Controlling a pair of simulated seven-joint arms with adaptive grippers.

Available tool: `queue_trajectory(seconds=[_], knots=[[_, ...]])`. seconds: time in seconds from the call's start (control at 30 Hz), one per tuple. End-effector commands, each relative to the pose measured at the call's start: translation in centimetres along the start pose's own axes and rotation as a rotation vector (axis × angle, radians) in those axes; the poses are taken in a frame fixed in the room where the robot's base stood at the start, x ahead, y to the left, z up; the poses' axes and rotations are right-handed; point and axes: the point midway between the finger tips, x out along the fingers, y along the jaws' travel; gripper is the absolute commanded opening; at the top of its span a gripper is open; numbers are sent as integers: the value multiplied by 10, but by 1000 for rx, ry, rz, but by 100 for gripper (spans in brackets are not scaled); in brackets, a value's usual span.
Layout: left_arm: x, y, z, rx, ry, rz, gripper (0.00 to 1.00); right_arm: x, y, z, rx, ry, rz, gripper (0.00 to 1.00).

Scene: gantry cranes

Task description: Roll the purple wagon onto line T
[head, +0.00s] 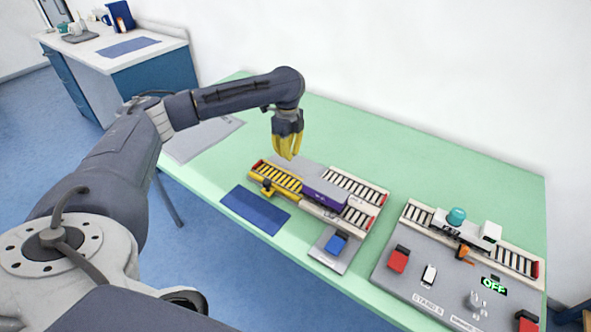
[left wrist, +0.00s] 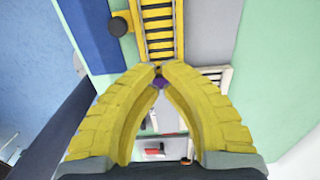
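The purple wagon (head: 326,193) stands at the right end of the yellow-framed track (head: 276,180), where two pale tracks, an upper one (head: 366,194) and a lower one (head: 358,217), run off to the right. I cannot tell exactly which rails its wheels are on, and I cannot read which track is line T. My left gripper (head: 287,156) points down above the board, behind the yellow track and left of the wagon, apart from it. Its yellow fingertips (left wrist: 159,68) are together and empty. A bit of purple (left wrist: 160,83) shows between the fingers in the left wrist view. My right gripper is not in view.
A blue block (head: 336,243) sits on a grey plate in front of the tracks. A blue mat (head: 255,210) lies front left. The green table behind is clear.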

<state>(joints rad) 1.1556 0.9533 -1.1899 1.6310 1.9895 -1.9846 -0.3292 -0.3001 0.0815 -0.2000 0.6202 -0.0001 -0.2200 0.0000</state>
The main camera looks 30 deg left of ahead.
Motion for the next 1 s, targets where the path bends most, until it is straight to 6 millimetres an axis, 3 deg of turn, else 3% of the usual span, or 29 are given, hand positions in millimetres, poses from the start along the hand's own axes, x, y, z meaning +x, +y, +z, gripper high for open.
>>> queue_trajectory(seconds=[0.63, 0.8, 1.0], knots=[[100, 0, -1, -5, 3, 1, 0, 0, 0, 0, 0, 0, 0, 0], [96, -1, -24, -2, 4, -2, 0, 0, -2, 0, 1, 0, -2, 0], [96, -1, -37, -4, 2, -1, 0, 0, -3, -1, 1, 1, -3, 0]])
